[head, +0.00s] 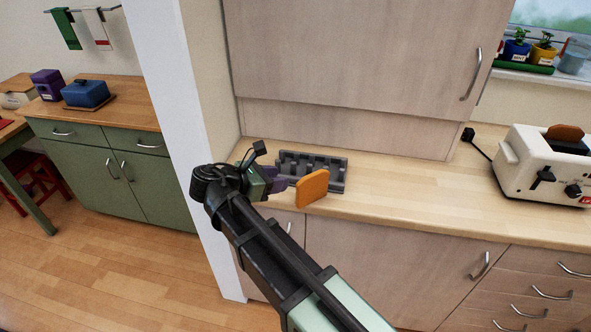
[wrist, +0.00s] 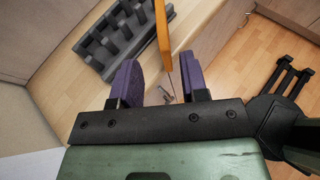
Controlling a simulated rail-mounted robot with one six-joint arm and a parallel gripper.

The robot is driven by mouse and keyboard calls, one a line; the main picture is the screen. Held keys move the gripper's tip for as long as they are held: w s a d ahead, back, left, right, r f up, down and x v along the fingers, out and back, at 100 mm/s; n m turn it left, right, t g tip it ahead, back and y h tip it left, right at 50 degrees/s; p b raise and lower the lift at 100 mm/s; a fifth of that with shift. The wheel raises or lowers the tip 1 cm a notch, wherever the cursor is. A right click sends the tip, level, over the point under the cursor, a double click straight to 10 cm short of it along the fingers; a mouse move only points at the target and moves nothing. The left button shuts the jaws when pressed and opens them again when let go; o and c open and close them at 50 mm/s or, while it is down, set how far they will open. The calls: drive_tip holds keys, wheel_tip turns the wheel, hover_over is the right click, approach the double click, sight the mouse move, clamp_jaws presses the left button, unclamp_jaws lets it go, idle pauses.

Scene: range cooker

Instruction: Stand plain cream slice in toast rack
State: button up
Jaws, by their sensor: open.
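The toast rack (head: 337,180) is dark grey with several slots and stands on the counter by the back wall; it also shows at the upper left of the wrist view (wrist: 98,54). An orange slice (head: 312,188) is upright near the counter's front edge, in front of the rack. In the wrist view the slice (wrist: 163,28) is seen edge-on, in line with the gap between my fingers. My gripper (head: 283,184) has purple fingers, also in the wrist view (wrist: 158,78). They are apart, with space on both sides of the slice. What supports the slice is unclear. I see no cream slice.
A white toaster (head: 530,172) with a brown slice (head: 565,132) in its top stands at the right. The counter (head: 420,198) between rack and toaster is clear. A wall cupboard (head: 350,60) hangs above. A white wall edge (head: 175,120) is left of my gripper.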

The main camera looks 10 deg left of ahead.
drive_tip(key=s+d+f+m+g+y, duration=0.3)
drive_tip(key=d+m, duration=0.5)
drive_tip(key=d, duration=0.1)
drive_tip(key=s+d+f+m+g+y, duration=0.2)
drive_tip(key=s+d+f+m+y, duration=0.1)
drive_tip(key=d+m, duration=0.6)
drive_tip(key=s+d+f+m+g+y, duration=0.3)
drive_tip(key=d+f+m+y, duration=0.1)
drive_tip(key=d+m, duration=0.4)
drive_tip(key=d, duration=0.2)
drive_tip(key=shift+d+m+g+y, duration=0.3)
drive_tip(key=shift+d+m, duration=0.1)
drive_tip(key=shift+o, duration=0.4)
